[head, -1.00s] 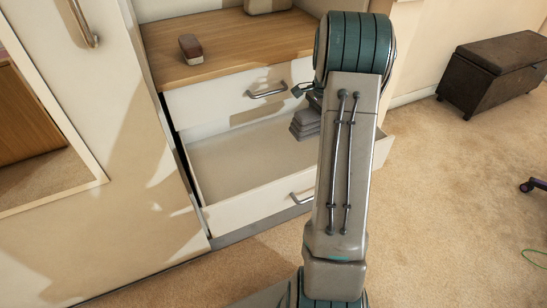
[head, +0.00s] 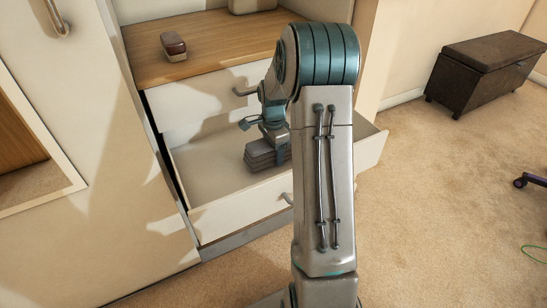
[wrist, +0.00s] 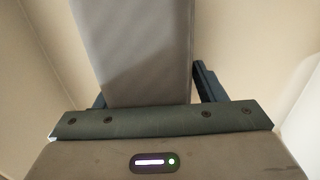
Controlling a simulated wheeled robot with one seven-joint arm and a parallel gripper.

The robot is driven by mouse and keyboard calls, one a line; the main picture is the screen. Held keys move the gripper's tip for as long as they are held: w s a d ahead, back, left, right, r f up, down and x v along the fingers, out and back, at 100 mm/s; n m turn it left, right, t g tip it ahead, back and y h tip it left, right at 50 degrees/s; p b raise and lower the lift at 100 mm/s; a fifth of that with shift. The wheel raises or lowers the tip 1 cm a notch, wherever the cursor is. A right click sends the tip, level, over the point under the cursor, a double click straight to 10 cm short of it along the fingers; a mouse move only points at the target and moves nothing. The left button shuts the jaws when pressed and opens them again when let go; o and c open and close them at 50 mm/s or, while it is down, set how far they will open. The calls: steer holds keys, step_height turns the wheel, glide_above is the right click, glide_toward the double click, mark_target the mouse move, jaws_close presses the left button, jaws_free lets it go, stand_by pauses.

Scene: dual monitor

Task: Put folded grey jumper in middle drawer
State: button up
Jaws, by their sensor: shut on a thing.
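The folded grey jumper (head: 260,156) is a small stack of grey layers in the head view. It is inside the outline of the open drawer (head: 235,213), toward its right half. I cannot tell whether it touches the drawer floor. My gripper (head: 281,157) is shut on the jumper's right part, partly hidden by my arm. In the wrist view the jumper (wrist: 135,45) runs between the two dark fingers of my gripper (wrist: 150,95), with pale drawer walls on either side.
A closed drawer front (head: 205,100) with a metal handle is above the open drawer. A brown brush-like object (head: 173,45) lies on the wooden top (head: 205,38). A mirror-fronted panel is at left. A dark ottoman (head: 485,70) stands far right on open carpet.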

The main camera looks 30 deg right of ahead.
step_height(320, 180, down, 2)
steer(key=shift+r, duration=0.1)
steer(key=o, duration=0.8)
steer(key=shift+f, duration=0.25)
steer(key=shift+c, duration=0.2)
steer(key=o, duration=0.4)
steer(key=shift+r, duration=0.1)
